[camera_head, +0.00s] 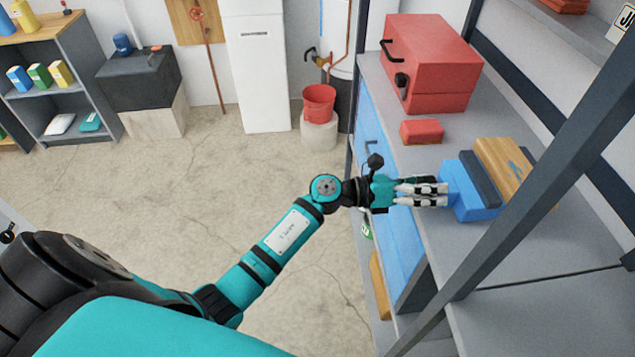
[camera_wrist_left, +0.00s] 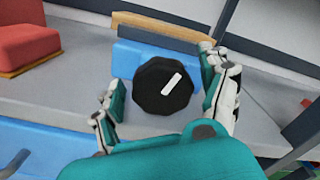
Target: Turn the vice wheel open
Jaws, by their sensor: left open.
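The vice is a blue block (camera_head: 474,201) with a dark grey jaw and a wooden block (camera_head: 505,168) at its far side, standing on the grey workbench. The vice wheel (camera_wrist_left: 163,86) is a black many-sided knob with a white bar mark, seen face-on in the left wrist view. In the head view the wheel is hidden by my fingers. My left gripper (camera_head: 443,194) is at the vice's near side, open, and it also shows in the left wrist view (camera_wrist_left: 168,98), with its fingers on either side of the wheel. I cannot tell whether they touch it. My right gripper is not in view.
A red toolbox (camera_head: 430,65) and a small red block (camera_head: 422,131) are on the workbench (camera_head: 395,125) beyond the gripper. A slanted grey post (camera_head: 540,185) crosses the right side. Blue drawers (camera_head: 385,190) front the bench. The concrete floor at left is open.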

